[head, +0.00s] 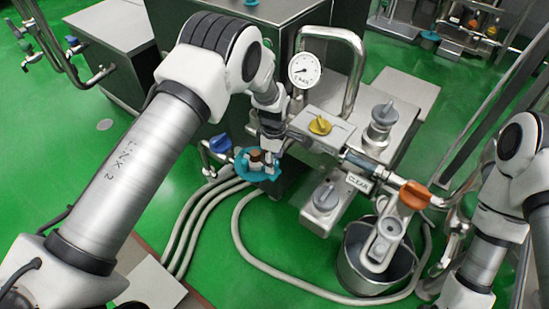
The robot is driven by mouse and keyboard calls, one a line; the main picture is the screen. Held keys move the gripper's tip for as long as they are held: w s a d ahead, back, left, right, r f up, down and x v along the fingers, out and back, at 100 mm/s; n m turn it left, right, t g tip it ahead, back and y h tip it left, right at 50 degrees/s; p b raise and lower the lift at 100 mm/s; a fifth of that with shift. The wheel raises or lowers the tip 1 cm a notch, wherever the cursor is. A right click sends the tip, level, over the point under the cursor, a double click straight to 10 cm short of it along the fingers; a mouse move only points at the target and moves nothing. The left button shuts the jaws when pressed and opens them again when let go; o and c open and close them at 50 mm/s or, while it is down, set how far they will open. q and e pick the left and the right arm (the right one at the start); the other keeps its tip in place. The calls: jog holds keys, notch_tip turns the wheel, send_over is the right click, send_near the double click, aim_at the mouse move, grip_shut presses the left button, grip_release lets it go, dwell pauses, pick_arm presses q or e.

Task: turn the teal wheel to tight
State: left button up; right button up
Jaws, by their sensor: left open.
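The teal wheel (246,172) sits on the pipework left of the centre block, with a brown hub at its middle. My left arm reaches over from the left, and its gripper (264,151) points down at the wheel, close above the hub. The jaws are open. The fingertips are small and partly hidden, so I cannot tell whether they touch the wheel. The gripper covers part of the wheel's far side. My right arm shows at the right edge; its gripper is not in view.
A blue handle (218,144) is just left of the wheel. A yellow knob (320,125), grey knobs and an orange handle (415,195) are to the right. A pressure gauge (304,70) stands behind. A steel bucket (352,276) and pale hoses (243,242) are on the green floor.

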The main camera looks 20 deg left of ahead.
pick_arm(q)
jog(key=shift+w+f, duration=0.2)
jog(key=shift+f, duration=0.35)
jog(key=shift+s+r, duration=0.25)
jog(key=shift+c, duration=0.7)
jog(key=shift+w+f, duration=0.1)
grip_shut()
